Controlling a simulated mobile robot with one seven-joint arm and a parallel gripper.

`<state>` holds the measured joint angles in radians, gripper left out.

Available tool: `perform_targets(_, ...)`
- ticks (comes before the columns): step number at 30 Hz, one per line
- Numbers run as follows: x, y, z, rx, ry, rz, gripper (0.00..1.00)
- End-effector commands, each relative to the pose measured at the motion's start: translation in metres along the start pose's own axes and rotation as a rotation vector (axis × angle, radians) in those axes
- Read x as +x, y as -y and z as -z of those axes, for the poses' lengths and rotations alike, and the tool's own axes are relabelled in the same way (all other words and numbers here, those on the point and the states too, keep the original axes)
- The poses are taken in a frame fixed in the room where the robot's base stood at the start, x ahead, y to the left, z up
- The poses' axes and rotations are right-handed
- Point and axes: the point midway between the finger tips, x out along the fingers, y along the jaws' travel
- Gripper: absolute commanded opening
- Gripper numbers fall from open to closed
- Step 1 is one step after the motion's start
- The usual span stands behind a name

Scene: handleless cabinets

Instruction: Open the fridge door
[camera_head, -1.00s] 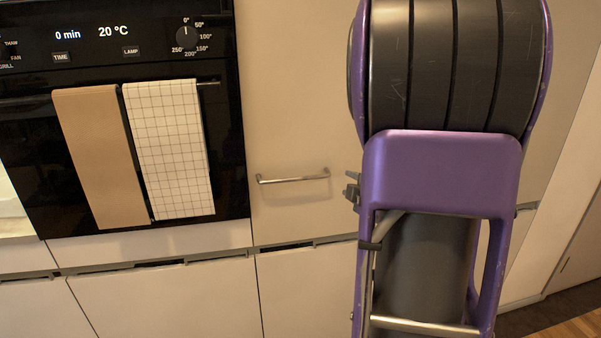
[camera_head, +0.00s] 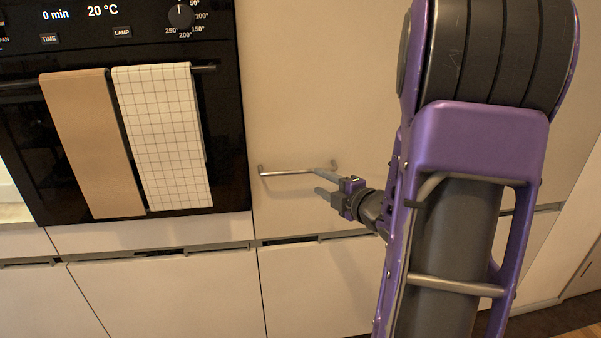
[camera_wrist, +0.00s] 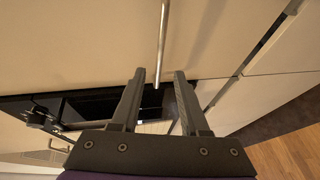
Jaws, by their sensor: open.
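A cream door panel (camera_head: 300,90) to the right of the oven carries a thin horizontal metal bar handle (camera_head: 285,172). My gripper (camera_head: 318,180) is at the right end of this handle, with its fingers pointing left in the head view. The jaws are open and hold nothing. In the wrist view, the handle (camera_wrist: 162,40) runs down from the top edge, and its lower end lines up with the gap between my fingertips (camera_wrist: 160,74). I cannot tell how deep the bar sits between the fingers. The door is shut.
A black oven (camera_head: 225,120) stands left of the panel, with a brown towel (camera_head: 92,145) and a checked towel (camera_head: 165,140) on its bar. Lower cabinet fronts (camera_head: 170,295) run below. Wooden floor (camera_wrist: 285,155) shows at the lower right of the wrist view.

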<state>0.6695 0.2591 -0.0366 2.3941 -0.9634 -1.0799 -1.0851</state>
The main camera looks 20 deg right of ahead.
Motion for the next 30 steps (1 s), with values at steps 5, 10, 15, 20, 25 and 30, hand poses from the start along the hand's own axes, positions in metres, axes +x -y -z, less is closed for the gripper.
perform_targets(5, 0.041, 0.001, 0.001, 0.001, -0.002, 0.0, 0.45)
perform_targets(10, 0.073, 0.0, 0.0, 0.002, 0.0, 0.0, 0.45)
perform_targets(15, 0.094, 0.0, 0.0, 0.001, 0.0, 0.0, 0.45)
perform_targets(20, 0.101, 0.0, 0.0, 0.001, 0.001, 0.0, 0.45)
perform_targets(25, 0.102, 0.0, 0.0, 0.001, 0.001, -0.001, 0.45)
perform_targets(30, 0.101, 0.0, 0.0, 0.001, 0.002, -0.001, 0.29)
